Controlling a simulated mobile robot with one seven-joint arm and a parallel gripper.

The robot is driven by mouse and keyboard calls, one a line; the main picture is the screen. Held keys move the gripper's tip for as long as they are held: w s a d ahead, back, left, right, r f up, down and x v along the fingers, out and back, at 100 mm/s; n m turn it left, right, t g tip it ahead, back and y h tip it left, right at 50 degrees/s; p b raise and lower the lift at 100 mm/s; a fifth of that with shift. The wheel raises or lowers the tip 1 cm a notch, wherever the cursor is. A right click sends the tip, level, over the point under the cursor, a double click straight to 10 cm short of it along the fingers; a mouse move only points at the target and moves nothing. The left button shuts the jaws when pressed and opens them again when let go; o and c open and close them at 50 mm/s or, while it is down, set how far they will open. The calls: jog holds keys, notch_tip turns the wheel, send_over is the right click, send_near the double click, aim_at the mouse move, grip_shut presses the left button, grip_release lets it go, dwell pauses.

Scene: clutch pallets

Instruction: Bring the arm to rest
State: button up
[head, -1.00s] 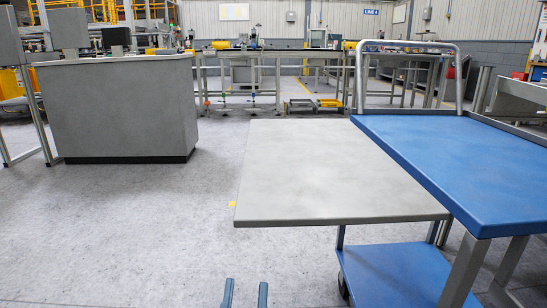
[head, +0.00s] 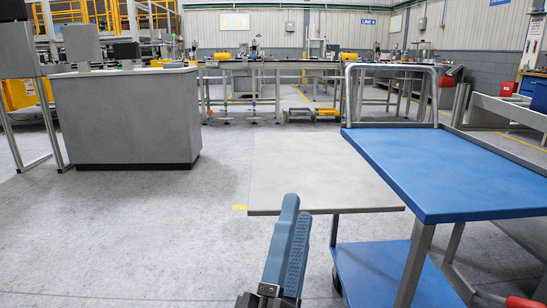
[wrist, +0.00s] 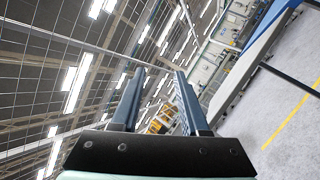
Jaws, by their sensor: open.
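My gripper (head: 288,238) rises from the bottom of the head view, its blue-grey fingers pointing upward in front of the near edge of the grey table top. In the head view the fingers overlap, one nearly behind the other. The wrist view shows my gripper (wrist: 159,78) with two parallel fingers apart and nothing between them. It is open and empty. The wrist camera is tilted toward the ceiling and far wall.
A bare grey table top (head: 315,175) stands ahead, beside a blue cart (head: 450,170) with a lower blue shelf (head: 385,270). A grey counter (head: 125,118) stands at the left. Workbenches (head: 290,67) line the back. The floor at left centre (head: 130,230) is clear.

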jog(key=s+a+r+m+t+y+p, duration=0.15)
jog(key=s+r+m+p, duration=0.35)
jog(key=r, duration=0.7)
jog(key=r+m+t+y+p, duration=0.1)
jog(key=r+m+y+p, duration=0.2)
jog(key=r+m, duration=0.65)
jog(key=s+a+r+m+t+y+p, duration=0.1)
jog(key=s+r+m+y+p, duration=0.2)
jog(key=r, duration=1.1)
notch_tip(320, 180, up, 36)
jog(key=p, duration=3.7)
jog(key=shift+w+f+h, duration=0.15)
jog(key=shift+f+h, duration=0.1)
jog(key=shift+h, duration=0.1)
